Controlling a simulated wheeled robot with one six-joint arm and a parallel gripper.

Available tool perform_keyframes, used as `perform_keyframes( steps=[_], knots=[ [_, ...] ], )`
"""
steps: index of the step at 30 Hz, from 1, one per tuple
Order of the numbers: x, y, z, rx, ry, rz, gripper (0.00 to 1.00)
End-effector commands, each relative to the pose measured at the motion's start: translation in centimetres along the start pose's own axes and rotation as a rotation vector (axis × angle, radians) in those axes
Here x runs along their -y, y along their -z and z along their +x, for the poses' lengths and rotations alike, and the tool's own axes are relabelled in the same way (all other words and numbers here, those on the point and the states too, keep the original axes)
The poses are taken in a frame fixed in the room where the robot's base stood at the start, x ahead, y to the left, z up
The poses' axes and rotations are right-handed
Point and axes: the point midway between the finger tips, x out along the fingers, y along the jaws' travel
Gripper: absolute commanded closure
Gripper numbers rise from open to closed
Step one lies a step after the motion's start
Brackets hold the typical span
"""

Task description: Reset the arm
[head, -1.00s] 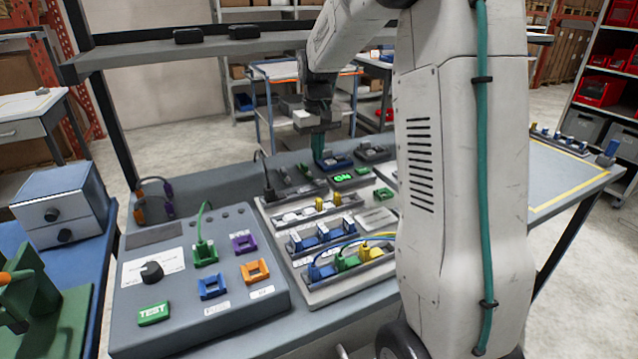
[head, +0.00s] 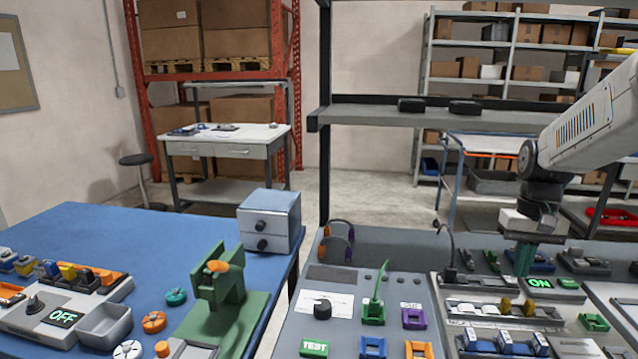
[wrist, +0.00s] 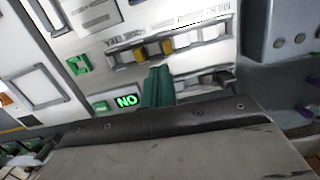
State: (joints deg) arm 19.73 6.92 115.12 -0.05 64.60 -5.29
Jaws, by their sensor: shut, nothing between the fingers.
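My arm (head: 590,122) reaches in from the right edge of the head view, bent down at the wrist. My gripper (head: 523,262) points down over the grey bench panel with its teal fingers together and nothing between them. In the wrist view, the gripper (wrist: 157,84) shows its fingers closed side by side in front of the panel. A green ON display (head: 540,283) is just right of the fingers in the head view. The display (wrist: 127,101) also shows in the wrist view, left of the fingers. I cannot tell whether the fingertips touch the panel.
A control box with a TEST button (head: 314,348) stands left of the panel. Further left, a blue table (head: 70,228) carries a green press (head: 218,285), a grey drawer box (head: 270,221) and an OFF display (head: 63,318). A grey shelf (head: 380,118) spans behind the bench.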

Motion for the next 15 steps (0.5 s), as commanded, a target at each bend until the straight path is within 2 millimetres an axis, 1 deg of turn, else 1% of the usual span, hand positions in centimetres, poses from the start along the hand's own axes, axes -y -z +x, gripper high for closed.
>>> perform_keyframes(
  steps=[1, 5, 6, 7, 12, 15],
  knots=[
    [1.0, -2.2, -0.5, 0.002, -0.002, -0.008, 1.00],
    [3.2, -7.8, -1.6, -0.001, -0.008, -0.027, 1.00],
    [3.8, -9.7, -1.8, -0.004, -0.010, -0.036, 1.00],
    [4.3, -11.0, -1.9, -0.007, -0.012, -0.043, 1.00],
    [6.3, -18.1, -2.0, -0.041, -0.020, -0.090, 1.00],
    [7.2, -21.8, -1.7, -0.073, -0.022, -0.125, 1.00]
  ],
)
